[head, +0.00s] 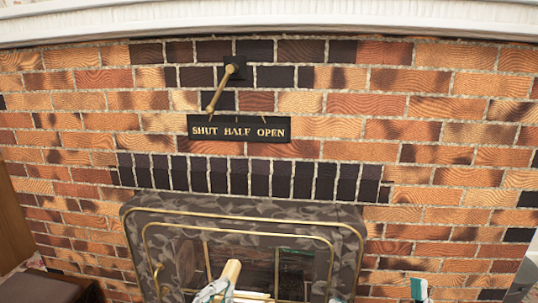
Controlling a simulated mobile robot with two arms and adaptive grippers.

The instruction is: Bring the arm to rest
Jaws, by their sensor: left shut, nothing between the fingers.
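My left gripper (214,291) shows only in part at the bottom edge, low in front of the fireplace. It is shut, with nothing held, and it is apart from the brass lever (218,90) high on the wall. The lever hangs down and to the left from a dark square mount (234,68). Its tip is above the word SHUT on the black sign (239,128), which reads SHUT HALF OPEN. My right gripper is not to be made out.
A brick wall (450,140) fills the view, with a white mantel (300,22) jutting out above. The fireplace surround (345,235) is dark and patterned, with brass trim. Brown furniture (45,288) stands at the lower left. The wall around the lever is clear.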

